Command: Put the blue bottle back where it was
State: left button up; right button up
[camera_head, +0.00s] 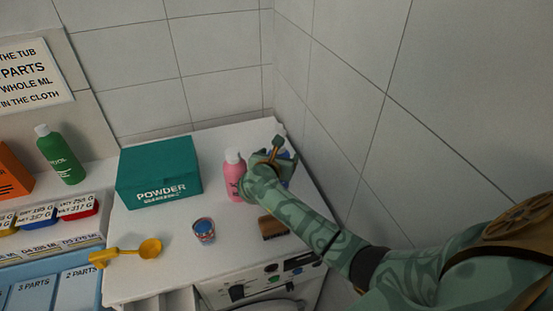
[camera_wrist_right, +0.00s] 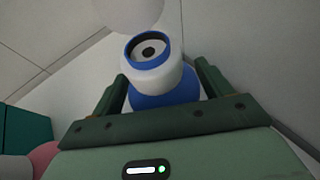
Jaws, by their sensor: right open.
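The blue bottle (camera_wrist_right: 165,98) has a white neck and a blue-rimmed top. In the right wrist view it stands between the two fingers of my right gripper (camera_wrist_right: 160,72), with the jaws open around it. In the head view my right gripper (camera_head: 276,158) is at the back right of the white machine top, right beside the pink bottle (camera_head: 233,177). There the hand hides most of the blue bottle, and only a bit of blue (camera_head: 286,155) shows. My left gripper is not in view.
On the white top (camera_head: 160,255) are a teal powder box (camera_head: 158,172), a small cup with blue contents (camera_head: 203,230), a brush (camera_head: 273,227) and a yellow scoop (camera_head: 150,248). A green bottle (camera_head: 60,155) stands on the left shelf. Tiled walls close off the back and right.

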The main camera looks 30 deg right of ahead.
jog(key=b+v, duration=0.1)
jog(key=v, duration=1.1)
jog(key=shift+d+r, duration=0.1)
jog(key=shift+d, duration=0.05)
dwell(1.4)
